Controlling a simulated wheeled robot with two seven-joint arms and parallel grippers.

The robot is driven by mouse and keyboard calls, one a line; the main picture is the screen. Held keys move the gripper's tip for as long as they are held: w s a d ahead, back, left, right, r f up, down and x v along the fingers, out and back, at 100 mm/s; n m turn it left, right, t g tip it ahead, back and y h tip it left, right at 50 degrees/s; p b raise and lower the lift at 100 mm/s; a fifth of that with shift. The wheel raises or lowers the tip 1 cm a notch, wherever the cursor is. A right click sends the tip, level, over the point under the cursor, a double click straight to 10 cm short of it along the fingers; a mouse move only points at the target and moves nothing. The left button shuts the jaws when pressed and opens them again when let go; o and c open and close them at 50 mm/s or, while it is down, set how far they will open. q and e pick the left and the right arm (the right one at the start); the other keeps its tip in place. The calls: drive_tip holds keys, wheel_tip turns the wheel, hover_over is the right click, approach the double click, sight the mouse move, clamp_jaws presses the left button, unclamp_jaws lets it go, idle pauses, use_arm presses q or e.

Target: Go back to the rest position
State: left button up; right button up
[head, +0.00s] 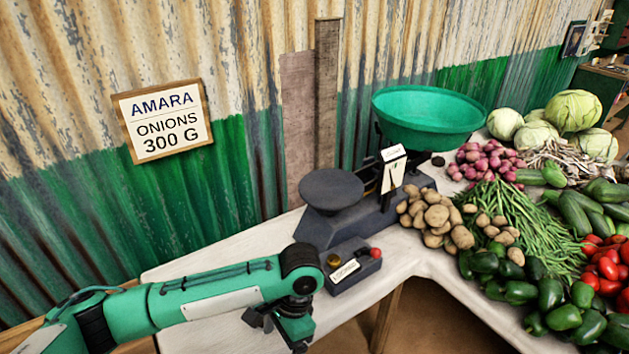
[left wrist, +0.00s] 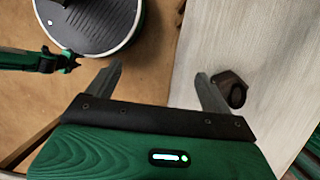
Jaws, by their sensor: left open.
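My left arm comes in from the left in the head view, low over the front of the white counter (head: 225,247). Its gripper (head: 277,330) points down near the counter's front edge. In the left wrist view the left gripper (left wrist: 158,88) has its fingers wide apart with nothing between them. A small dark brown object (left wrist: 231,90) is on the pale counter just beside the right-hand finger, outside the jaws. My right gripper (left wrist: 72,61) shows small at the left of that view, above the floor, its jaw state too small to tell.
A balance with a dark plate (head: 331,189) and an empty green pan (head: 428,118) stands behind a dark labelled block (head: 352,270) with a brass piece and a red knob. Potatoes (head: 436,215), onions (head: 485,160) and peppers (head: 550,293) fill the right. The counter's left is clear.

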use_arm(q)
drive_tip(key=s+d+f+n+t+h, duration=0.2)
drive_tip(key=s+d+f+h, duration=0.1)
drive_tip(key=s+d+h, duration=0.35)
drive_tip(key=s+a+f+n+t+y, duration=0.2)
drive_tip(key=s+a+n, duration=0.25)
drive_tip(key=a, duration=0.75)
drive_tip(key=s+a+f+n+t+y, duration=0.25)
drive_tip(key=s+a, duration=0.35)
drive_tip(key=a, duration=0.5)
wheel_tip(320, 180, down, 29)
drive_tip(key=s+g+p, duration=0.1)
drive_tip(key=g+p, duration=0.1)
drive_tip(key=p, duration=0.1)
drive_tip(key=s+a+f+g+p, duration=0.1)
drive_tip(key=s+a+f+p, duration=0.1)
drive_tip(key=s+f, duration=1.4)
drive_tip(key=s+a, duration=0.1)
drive_tip(key=s, duration=0.1)
drive_tip(key=shift+s+f+h, duration=0.15)
drive_tip(key=shift+s+h, duration=0.15)
drive_tip(key=shift+s, duration=0.05)
use_arm(e)
drive_tip(key=s+r, duration=0.1)
drive_tip(key=s, duration=0.6)
drive_tip(key=shift+s+d+r+g, duration=0.3)
drive_tip(key=shift+d+r, duration=0.05)
drive_tip(key=shift+d, duration=0.05)
